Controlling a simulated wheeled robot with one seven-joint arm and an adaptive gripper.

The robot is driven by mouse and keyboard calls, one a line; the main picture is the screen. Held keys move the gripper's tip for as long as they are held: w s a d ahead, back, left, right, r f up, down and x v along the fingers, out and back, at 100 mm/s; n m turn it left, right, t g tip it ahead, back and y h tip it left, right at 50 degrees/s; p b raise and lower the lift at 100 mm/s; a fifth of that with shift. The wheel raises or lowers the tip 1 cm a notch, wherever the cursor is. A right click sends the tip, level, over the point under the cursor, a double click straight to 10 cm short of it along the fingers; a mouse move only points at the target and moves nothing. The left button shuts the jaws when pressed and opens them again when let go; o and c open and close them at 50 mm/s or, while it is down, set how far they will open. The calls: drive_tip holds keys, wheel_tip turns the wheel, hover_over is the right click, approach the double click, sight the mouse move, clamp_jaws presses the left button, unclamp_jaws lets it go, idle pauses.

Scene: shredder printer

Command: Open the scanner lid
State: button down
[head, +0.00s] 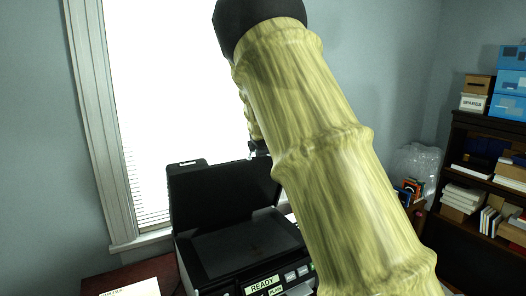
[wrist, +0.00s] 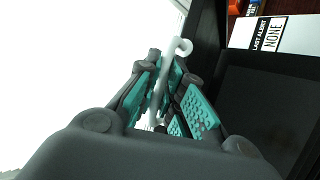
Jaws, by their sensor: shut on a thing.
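The black printer (head: 255,255) stands on a table below the window. Its scanner lid (head: 215,195) is raised and leans back, with the dark scanning bed (head: 235,245) bare in front of it. My gripper (head: 260,150) is at the lid's upper right, mostly hidden behind my arm in the head view. In the wrist view, the teal-padded fingers of my gripper (wrist: 169,95) are closed around a pale hooked piece (wrist: 181,48). I cannot tell whether this piece is part of the lid. Dark panels lie to its right.
A bright window (head: 170,80) is behind the printer. A paper (head: 130,288) lies at the table's left front. A bookshelf (head: 480,150) with boxes stands at the right, and a clear plastic bag (head: 415,165) is near it. A white label (wrist: 283,35) shows in the wrist view.

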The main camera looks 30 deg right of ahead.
drive_tip(key=c, duration=1.9)
unclamp_jaws()
drive_tip(key=shift+o, duration=0.2)
drive_tip(key=v, duration=1.2)
drive_tip(key=shift+d, duration=0.15)
